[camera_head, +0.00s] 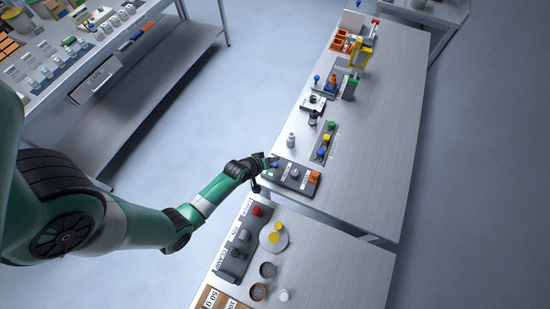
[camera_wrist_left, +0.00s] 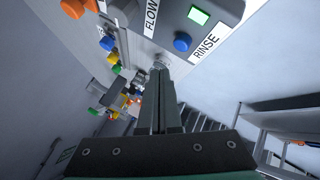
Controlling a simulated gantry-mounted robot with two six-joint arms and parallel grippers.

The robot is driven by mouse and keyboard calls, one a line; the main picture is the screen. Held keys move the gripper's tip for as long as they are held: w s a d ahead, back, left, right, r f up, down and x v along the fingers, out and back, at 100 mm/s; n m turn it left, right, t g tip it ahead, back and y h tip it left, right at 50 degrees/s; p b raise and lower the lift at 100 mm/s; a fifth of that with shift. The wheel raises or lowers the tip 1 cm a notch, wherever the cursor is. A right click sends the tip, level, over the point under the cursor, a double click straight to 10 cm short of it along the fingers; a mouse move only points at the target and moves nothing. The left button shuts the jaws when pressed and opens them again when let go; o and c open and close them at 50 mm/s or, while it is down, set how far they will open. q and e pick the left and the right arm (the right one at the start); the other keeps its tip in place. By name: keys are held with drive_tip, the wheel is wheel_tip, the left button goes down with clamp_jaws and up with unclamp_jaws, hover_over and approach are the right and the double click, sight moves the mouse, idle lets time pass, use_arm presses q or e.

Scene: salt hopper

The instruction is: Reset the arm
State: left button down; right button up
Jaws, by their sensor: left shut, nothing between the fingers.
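My left gripper (camera_head: 268,160) is at the left end of a dark control panel (camera_head: 305,186) on the long table. In the left wrist view its two fingers (camera_wrist_left: 162,75) are together with nothing between them. Whether the fingers touch the panel I cannot tell. In the head view the panel also has a grey knob (camera_head: 295,173) and an orange button (camera_head: 315,176). My right gripper is not in view.
A small bottle (camera_head: 291,140) and a strip of coloured buttons (camera_head: 326,140) stand beyond the panel. The long table's right side (camera_head: 385,150) is clear.

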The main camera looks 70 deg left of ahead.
use_arm(q)
wheel_tip(320, 180, up, 2)
drive_tip(key=shift+r+p, duration=0.1)
drive_tip(key=shift+p, duration=0.55)
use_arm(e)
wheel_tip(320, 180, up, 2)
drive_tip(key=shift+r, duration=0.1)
